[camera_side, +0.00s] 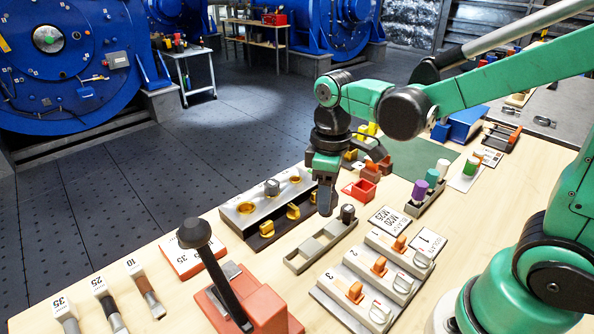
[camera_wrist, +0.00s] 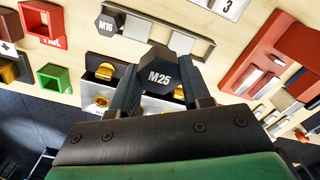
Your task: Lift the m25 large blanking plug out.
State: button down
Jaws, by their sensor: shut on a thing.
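The M25 plug (camera_wrist: 158,76), a dark hexagonal head with white "M25" lettering, sits between the two fingers of my gripper (camera_wrist: 158,88) in the wrist view. The fingers are shut on its sides. In the side view my gripper (camera_side: 325,205) points down between the grey slotted tray (camera_side: 318,247) and the block with brass fittings (camera_side: 258,222); the plug cannot be made out there. The tray's other slots look empty.
A grey hexagonal piece (camera_side: 272,187) sits on the brass-fitted block. A red open box (camera_side: 360,190) and purple and green pieces stand to the right. Orange-levered switches (camera_side: 355,292) lie in front. A red base with a black lever (camera_side: 225,285) stands at front left.

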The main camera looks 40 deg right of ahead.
notch_tip(320, 180, up, 13)
jog(key=shift+f, duration=0.15)
